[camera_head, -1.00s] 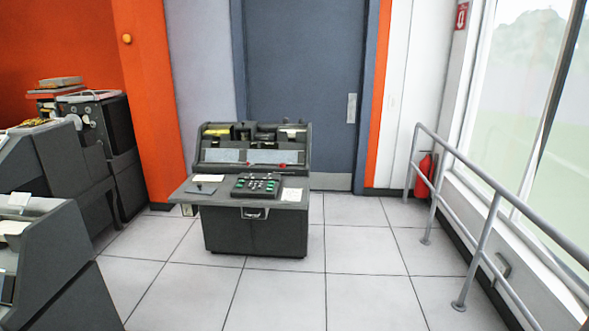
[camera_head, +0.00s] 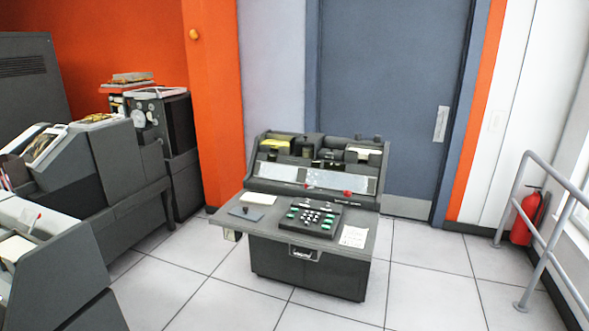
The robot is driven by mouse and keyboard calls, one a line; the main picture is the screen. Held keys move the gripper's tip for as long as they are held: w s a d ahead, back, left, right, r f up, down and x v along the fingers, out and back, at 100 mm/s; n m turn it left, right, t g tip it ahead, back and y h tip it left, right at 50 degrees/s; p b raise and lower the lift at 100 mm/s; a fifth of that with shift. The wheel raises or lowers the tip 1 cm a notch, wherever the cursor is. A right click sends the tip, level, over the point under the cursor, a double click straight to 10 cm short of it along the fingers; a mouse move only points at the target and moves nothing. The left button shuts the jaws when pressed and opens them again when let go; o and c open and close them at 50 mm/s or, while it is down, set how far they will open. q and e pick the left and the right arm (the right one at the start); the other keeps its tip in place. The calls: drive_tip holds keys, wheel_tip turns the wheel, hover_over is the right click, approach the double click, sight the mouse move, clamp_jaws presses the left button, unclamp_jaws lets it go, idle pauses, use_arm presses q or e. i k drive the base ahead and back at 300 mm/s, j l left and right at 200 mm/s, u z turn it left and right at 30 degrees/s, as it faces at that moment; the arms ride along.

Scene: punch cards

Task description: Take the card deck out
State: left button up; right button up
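A dark grey card punch machine (camera_head: 309,268) stands ahead near the middle of the view. A yellow stack that may be the card deck (camera_head: 276,144) sits in the left of its upper rear section. A pale stack (camera_head: 364,153) shows in the upper right of that section. The machine's desk carries a keypad (camera_head: 312,219), a small cream pad (camera_head: 258,199), a grey-blue flat piece (camera_head: 246,213) and a white sheet (camera_head: 354,236). Neither of my grippers is in view.
Other grey machines (camera_head: 95,180) line the left side. A metal railing (camera_head: 545,235) and a red fire extinguisher (camera_head: 526,216) are at the right. A closed blue-grey door (camera_head: 395,90) is behind the punch machine. The tiled floor (camera_head: 215,265) in front is clear.

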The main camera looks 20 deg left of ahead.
sight(12, 248)
drive_tip(key=i+u, duration=0.4)
drive_tip(key=i, duration=0.15)
drive_tip(key=i+l+u, duration=0.15)
drive_tip(key=i+u, duration=0.25)
drive_tip(key=i, duration=0.15)
drive_tip(key=i+j+u, duration=0.1)
drive_tip(key=i+u, duration=0.15)
drive_tip(key=u, duration=0.15)
drive_tip(key=i+u, duration=0.2)
drive_tip(key=u, duration=0.25)
drive_tip(key=i+l+u, duration=0.1)
drive_tip(key=i+u, duration=0.15)
drive_tip(key=u, duration=0.15)
